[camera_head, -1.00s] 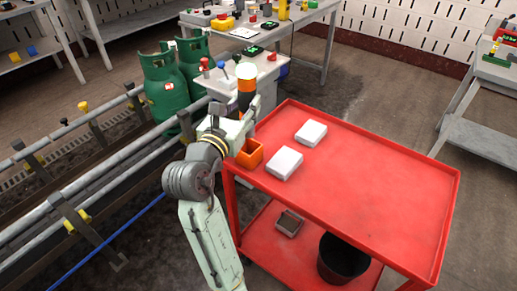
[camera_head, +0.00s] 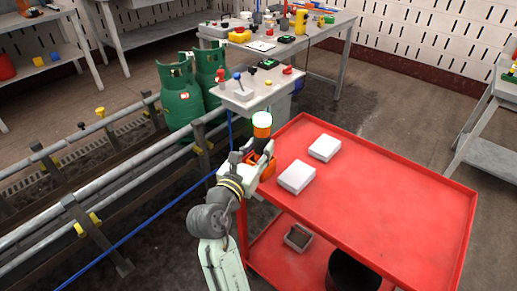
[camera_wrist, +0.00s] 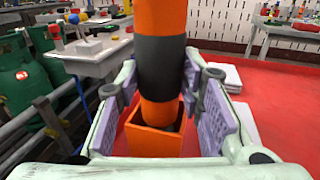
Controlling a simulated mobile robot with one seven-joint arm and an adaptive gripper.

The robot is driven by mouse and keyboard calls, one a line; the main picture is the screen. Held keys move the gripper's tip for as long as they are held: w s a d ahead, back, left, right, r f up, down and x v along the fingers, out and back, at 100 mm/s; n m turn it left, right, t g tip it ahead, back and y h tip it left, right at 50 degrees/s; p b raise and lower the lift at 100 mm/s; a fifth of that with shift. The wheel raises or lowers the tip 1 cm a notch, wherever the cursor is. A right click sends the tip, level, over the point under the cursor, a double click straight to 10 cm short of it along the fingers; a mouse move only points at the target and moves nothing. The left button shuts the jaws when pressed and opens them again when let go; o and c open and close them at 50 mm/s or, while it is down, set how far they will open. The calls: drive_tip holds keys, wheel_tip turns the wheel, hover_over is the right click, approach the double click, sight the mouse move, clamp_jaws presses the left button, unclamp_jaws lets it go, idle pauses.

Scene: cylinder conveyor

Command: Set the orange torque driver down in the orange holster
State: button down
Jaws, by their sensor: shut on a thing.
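The orange torque driver (camera_head: 262,130) stands upright, with a white top and a dark grey band around its body. In the wrist view the driver (camera_wrist: 160,65) runs down between the purple finger pads of my gripper (camera_wrist: 163,90), which is shut on it. The orange holster (camera_head: 266,170) is an open-topped box at the left corner of the red cart, partly hidden by my gripper (camera_head: 257,155). In the wrist view the driver's lower end overlaps the opening of the holster (camera_wrist: 150,142). I cannot tell how far inside it is.
The red cart top (camera_head: 390,200) has two white boxes, one near the holster (camera_head: 297,177) and one farther back (camera_head: 325,147). Pipe rails (camera_head: 60,225) run along the left. Green gas cylinders (camera_head: 180,95) stand behind. The cart's right side is clear.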

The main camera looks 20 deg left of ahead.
drive_tip(key=c, duration=1.1)
unclamp_jaws()
drive_tip(key=shift+f, duration=0.1)
